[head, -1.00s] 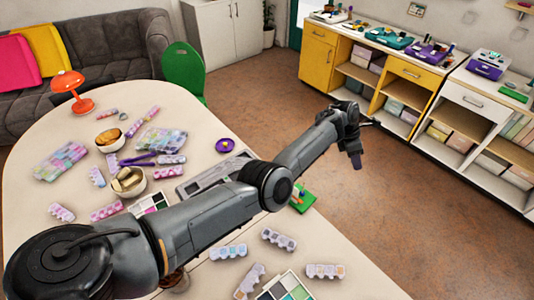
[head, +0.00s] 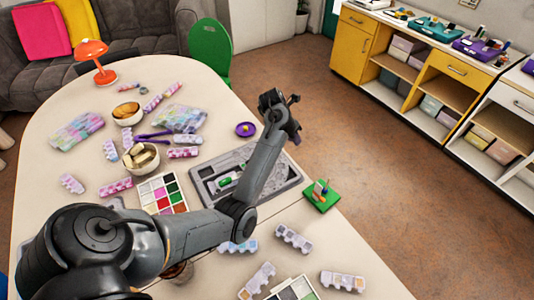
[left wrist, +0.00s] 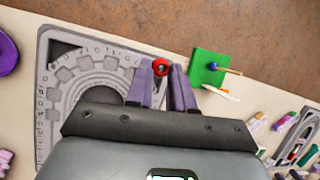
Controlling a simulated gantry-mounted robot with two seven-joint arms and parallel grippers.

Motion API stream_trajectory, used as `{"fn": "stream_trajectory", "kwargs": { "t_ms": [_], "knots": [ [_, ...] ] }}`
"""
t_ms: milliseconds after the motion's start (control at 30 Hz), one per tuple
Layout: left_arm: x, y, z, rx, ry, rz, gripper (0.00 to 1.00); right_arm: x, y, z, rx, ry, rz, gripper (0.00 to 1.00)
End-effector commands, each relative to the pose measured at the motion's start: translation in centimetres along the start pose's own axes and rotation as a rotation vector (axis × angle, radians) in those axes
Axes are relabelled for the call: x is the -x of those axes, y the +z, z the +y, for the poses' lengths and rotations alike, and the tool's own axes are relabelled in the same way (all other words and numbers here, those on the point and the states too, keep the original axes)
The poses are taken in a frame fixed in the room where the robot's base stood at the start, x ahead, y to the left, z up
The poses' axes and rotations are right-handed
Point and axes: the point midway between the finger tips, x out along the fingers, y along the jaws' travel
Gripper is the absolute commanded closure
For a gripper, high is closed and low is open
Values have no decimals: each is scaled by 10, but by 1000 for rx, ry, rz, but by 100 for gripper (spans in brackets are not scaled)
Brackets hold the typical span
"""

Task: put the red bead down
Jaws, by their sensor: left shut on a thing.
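The red bead (left wrist: 161,67) is a small ring between the purple fingertips of my left gripper (left wrist: 163,70) in the left wrist view. The gripper is shut on it. In the head view the left gripper (head: 294,136) is up over the table's right edge; the bead cannot be made out there. The grey bead board (head: 288,178) lies on the table, partly hidden by my arm. It also shows in the left wrist view (left wrist: 43,85), with curved channels. My right gripper is not in view.
A green square block (head: 322,203) with thin tools on it lies right of the bead board. A purple dish (head: 245,129) lies behind the board. A palette (head: 163,194), bowls and several bead boxes crowd the left. Floor lies beyond the table edge.

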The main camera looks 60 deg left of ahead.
Motion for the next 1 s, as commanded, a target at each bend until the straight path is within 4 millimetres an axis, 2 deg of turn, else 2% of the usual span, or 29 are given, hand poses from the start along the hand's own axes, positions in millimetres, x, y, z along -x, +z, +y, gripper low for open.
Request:
{"fn": "stream_trajectory", "kwargs": {
  "t_ms": [167,267,500,700,833,1000],
  "knots": [
    [-16,-17,12,0,2,0,100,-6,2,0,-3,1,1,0],
    [-22,-24,27,2,2,-1,100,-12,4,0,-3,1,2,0],
    [-38,-39,78,2,1,-1,100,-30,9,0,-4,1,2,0],
    [-48,-50,114,0,1,-1,100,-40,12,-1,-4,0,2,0],
    [-50,-53,126,-1,1,-1,100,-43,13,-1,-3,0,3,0],
    [-52,-54,131,-3,1,-1,100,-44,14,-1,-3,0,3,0]
  ]
}}
